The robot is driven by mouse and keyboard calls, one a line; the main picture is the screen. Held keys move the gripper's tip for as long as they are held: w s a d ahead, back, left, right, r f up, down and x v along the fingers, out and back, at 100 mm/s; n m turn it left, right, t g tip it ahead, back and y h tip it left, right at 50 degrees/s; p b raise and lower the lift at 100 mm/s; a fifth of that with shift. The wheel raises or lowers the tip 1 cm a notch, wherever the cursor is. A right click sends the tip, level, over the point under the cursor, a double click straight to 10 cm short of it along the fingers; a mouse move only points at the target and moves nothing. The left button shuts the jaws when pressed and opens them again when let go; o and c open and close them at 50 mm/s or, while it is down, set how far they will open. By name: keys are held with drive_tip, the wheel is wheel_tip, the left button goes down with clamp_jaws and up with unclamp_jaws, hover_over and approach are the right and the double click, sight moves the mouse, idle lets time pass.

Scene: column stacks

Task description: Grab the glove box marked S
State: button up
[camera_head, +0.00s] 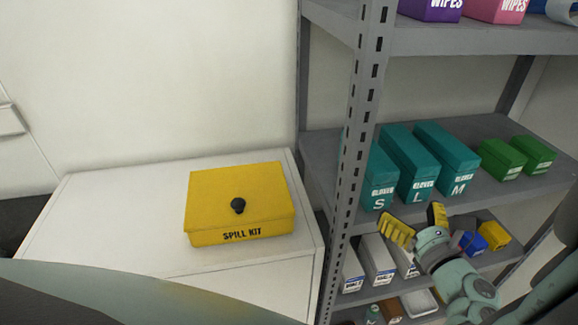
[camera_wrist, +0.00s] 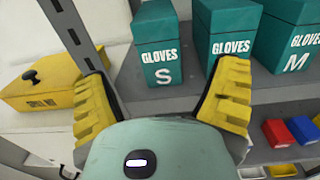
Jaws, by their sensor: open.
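The teal glove box marked S (camera_head: 379,180) stands upright on the middle shelf, at the left end beside the slotted post. In the wrist view the S box (camera_wrist: 167,55) shows its front face ahead, between my two yellow fingers. Teal boxes marked L (camera_head: 411,165) and M (camera_head: 447,160) stand to its right. My gripper (camera_head: 416,222) is open and empty, in front of the shelf and below and right of the S box in the head view. It also shows in the wrist view (camera_wrist: 165,105). The S box is apart from the fingers as far as I can see.
The slotted grey post (camera_head: 359,130) rises close by the S box's left side. Green boxes (camera_head: 502,159) stand farther right on the middle shelf (camera_head: 495,196). White boxes (camera_head: 377,262) and small bins fill the shelf below. A yellow spill kit (camera_head: 240,202) sits on the white cabinet (camera_head: 110,215) at left.

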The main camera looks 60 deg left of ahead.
sight(385, 183)
drive_tip(key=p+x, duration=0.1)
drive_tip(key=x, duration=0.4)
drive_tip(key=shift+a, duration=0.3)
drive_tip(key=shift+s+r+p+x, duration=0.1)
drive_tip(key=shift+p+x, duration=0.2)
drive_tip(key=shift+x, duration=0.8)
drive_tip(key=shift+s+r+p+x, duration=0.1)
drive_tip(key=shift+p+x, duration=0.15)
drive_tip(key=shift+x, duration=0.8)
drive_tip(key=shift+w+a, duration=0.2)
drive_tip(key=shift+a, duration=0.4)
drive_tip(key=shift+c, duration=0.2)
drive_tip(key=c, duration=1)
